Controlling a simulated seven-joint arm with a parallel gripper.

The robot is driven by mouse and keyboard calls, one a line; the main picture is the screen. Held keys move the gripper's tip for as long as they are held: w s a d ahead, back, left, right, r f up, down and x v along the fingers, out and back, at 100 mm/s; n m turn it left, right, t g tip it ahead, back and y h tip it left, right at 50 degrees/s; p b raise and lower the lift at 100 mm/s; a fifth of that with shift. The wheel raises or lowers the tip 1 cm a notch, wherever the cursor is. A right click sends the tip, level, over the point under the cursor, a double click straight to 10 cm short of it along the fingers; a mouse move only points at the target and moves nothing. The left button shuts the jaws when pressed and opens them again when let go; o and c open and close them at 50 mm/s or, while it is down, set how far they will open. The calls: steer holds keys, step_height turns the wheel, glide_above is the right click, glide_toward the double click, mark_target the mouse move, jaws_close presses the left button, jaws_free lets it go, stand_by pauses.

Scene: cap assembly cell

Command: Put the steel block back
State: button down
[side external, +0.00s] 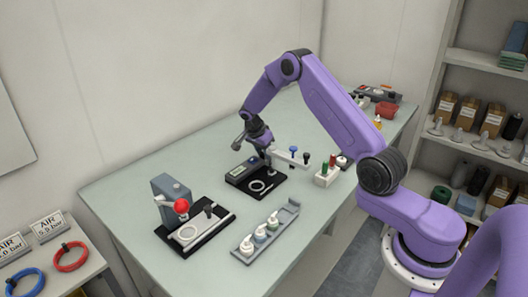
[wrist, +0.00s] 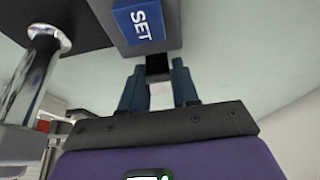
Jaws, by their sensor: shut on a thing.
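The steel block (wrist: 170,38) is a grey block with a blue SET label, at the top of the wrist view. My gripper (wrist: 160,90) has its two teal fingers shut on a dark stub at the block's near end. In the side view my gripper (side external: 267,153) is low, just behind the black gauge base (side external: 268,192), which has a display and a pale ring. The block cannot be made out there. Whether it touches anything underneath cannot be told.
A pale bar with a blue knob (side external: 293,150) stands right beside my gripper. A chrome post (wrist: 30,75) is close on the left in the wrist view. A press with a red ball (side external: 181,206) and a tray of small bottles (side external: 246,247) stand nearer. The table's left end (side external: 125,190) is clear.

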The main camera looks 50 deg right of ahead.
steer(key=c, duration=0.8)
jaws_free()
steer(key=shift+o, duration=0.2)
steer(key=shift+r, duration=3.45)
